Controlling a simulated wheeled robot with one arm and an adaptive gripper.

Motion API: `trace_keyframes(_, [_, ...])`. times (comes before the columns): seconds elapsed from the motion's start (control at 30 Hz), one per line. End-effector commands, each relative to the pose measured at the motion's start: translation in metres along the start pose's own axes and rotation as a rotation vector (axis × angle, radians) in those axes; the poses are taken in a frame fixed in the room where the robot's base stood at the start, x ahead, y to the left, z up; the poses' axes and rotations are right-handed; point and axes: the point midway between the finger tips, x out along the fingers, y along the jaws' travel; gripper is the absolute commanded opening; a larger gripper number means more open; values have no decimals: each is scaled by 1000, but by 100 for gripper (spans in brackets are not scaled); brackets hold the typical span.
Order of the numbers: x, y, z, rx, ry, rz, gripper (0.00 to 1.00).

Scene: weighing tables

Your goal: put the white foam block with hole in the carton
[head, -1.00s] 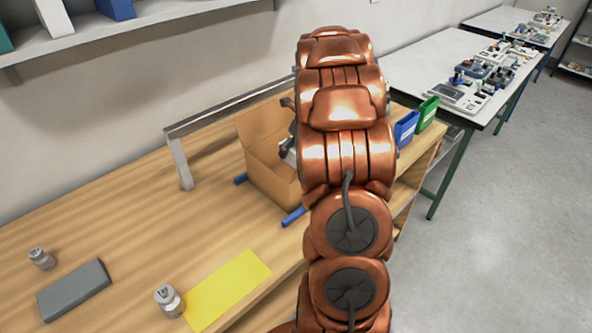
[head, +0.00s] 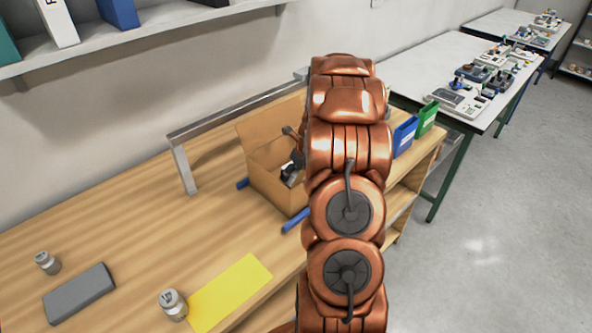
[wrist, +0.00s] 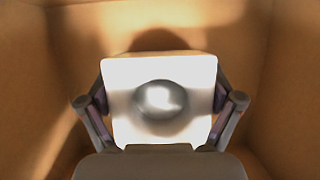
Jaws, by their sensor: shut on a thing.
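The white foam block with hole (wrist: 124,110) is between the fingers of my gripper (wrist: 160,108) in the wrist view. It is a pale square with a round grey hollow in its middle. My gripper is shut on its left and right sides. The carton (head: 275,188) stands open on the wooden bench in the head view. Its brown walls (wrist: 30,80) surround the block in the wrist view, so the block is inside or just over the carton's opening. In the head view my arm hides the block and part of the carton. I cannot tell whether the block touches the carton floor.
Blue bars (head: 296,220) show by the carton's base. A metal rail (head: 183,168) stands behind it. Blue (head: 404,135) and green (head: 426,118) bins are to the right. A yellow mat (head: 230,292), a grey slab (head: 79,293) and two metal weights (head: 173,305) lie at the front left.

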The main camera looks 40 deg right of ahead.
Motion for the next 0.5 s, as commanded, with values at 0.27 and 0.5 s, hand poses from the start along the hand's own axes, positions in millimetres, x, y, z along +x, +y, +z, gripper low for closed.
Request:
trace_keyframes(0.27, [2,0,-1,1,0,0,100])
trace_keyframes(0.5, [2,0,-1,1,0,0,100])
